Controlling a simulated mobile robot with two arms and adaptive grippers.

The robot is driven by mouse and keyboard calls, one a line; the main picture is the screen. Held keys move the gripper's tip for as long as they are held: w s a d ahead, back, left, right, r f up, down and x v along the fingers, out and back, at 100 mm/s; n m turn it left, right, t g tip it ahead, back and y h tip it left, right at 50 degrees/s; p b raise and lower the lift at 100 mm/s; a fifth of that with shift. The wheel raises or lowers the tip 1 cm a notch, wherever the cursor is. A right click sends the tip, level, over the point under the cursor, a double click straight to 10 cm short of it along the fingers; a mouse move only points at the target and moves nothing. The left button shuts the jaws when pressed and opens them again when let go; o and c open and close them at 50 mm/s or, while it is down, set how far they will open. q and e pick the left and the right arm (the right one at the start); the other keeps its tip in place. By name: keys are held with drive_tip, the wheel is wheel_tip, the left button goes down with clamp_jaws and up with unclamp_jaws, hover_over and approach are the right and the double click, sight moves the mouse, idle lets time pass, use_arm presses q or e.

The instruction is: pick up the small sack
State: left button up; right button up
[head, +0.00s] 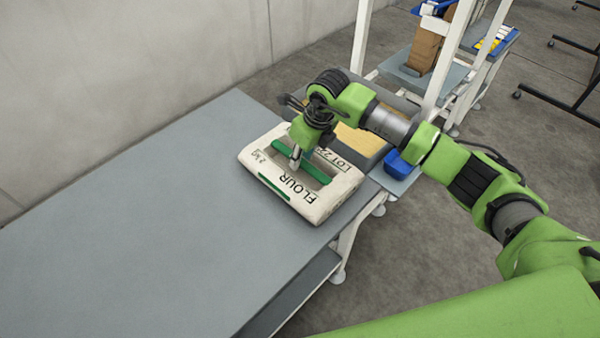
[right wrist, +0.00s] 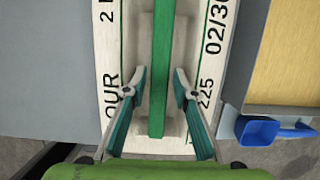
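The small sack (head: 321,209) is white, with FLOUR and 2 kg lettering, and lies flat near the right edge of the grey table (head: 130,225). It also fills the middle of the right wrist view (right wrist: 107,58), where a green strip (right wrist: 158,60) runs along its centre. My right gripper (head: 302,163) is over the middle of the sack, pointing down. In the right wrist view its teal fingers (right wrist: 160,82) are apart, one on each side of the green strip, with gaps between. Whether the fingertips touch the sack cannot be told. My left gripper is not in view.
A tan surface (head: 360,140) and a blue scoop-like item (head: 398,165) are just right of the sack. A white-framed rack with shelves (head: 412,74) stands behind. A wall (head: 130,70) runs along the far side. The table's left part is clear.

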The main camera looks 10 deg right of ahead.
drive_tip(key=shift+w+a+f, duration=0.1)
drive_tip(key=shift+w+f, duration=0.05)
drive_tip(key=shift+f, duration=0.45)
drive_tip(key=shift+c, duration=0.2)
drive_tip(key=shift+r, duration=0.1)
clamp_jaws()
drive_tip(key=shift+w+r, duration=0.2)
